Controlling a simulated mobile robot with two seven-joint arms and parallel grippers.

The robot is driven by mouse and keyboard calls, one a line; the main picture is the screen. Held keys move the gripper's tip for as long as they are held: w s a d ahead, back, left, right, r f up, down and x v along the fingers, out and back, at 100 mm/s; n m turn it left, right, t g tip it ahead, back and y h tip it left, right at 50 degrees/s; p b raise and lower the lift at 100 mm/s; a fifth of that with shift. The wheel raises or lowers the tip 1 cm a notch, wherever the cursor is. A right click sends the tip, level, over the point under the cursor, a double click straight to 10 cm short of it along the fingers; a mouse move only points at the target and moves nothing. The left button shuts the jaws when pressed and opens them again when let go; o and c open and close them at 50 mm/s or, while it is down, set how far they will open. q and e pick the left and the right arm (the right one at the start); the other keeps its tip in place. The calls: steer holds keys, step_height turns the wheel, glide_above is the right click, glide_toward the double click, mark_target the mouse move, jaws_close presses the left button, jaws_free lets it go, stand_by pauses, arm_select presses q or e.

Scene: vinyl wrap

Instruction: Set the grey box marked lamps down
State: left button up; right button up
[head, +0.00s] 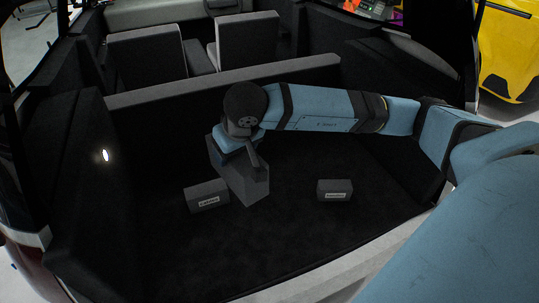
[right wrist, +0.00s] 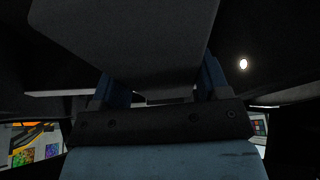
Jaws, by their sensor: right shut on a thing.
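My right gripper (head: 240,150) reaches in from the right over the cargo floor of a car and is shut on a dark grey box (head: 245,182). The held box is tilted in the picture. Its marking is not visible, and I cannot tell whether its lower edge touches the floor. In the right wrist view the held box (right wrist: 130,35) fills the upper middle, between the blue fingers of my right gripper (right wrist: 158,88). My left gripper is not in view.
A grey box (head: 207,198) with a white label stands just left of the held box, and another labelled box (head: 334,190) stands to the right. Both labels are too small to read. The cargo floor (head: 270,245) in front is clear. Seat backs (head: 250,78) bound the far side.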

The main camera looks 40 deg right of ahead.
arm_select(q)
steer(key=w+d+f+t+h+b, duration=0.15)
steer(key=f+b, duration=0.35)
steer(key=b, duration=0.8)
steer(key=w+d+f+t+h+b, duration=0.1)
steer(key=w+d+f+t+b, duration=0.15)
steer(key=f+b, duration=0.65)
arm_select(e)
steer(key=w+d+f+m+h+b, duration=0.1)
steer(key=w+d+f+m+b, duration=0.15)
steer(key=d+f, duration=1.45)
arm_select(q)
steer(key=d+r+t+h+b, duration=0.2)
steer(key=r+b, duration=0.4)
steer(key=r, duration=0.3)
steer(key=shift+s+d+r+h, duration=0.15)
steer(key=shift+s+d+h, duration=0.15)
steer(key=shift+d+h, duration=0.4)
arm_select(e)
step_height(320, 180, down, 20)
steer(key=shift+s+a, duration=0.2)
steer(key=shift+s, duration=0.25)
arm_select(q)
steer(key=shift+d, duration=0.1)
arm_select(e)
steer(key=shift+f+m, duration=0.15)
steer(key=shift+m, duration=0.1)
steer(key=shift+f, duration=0.1)
steer(key=o, duration=1.2)
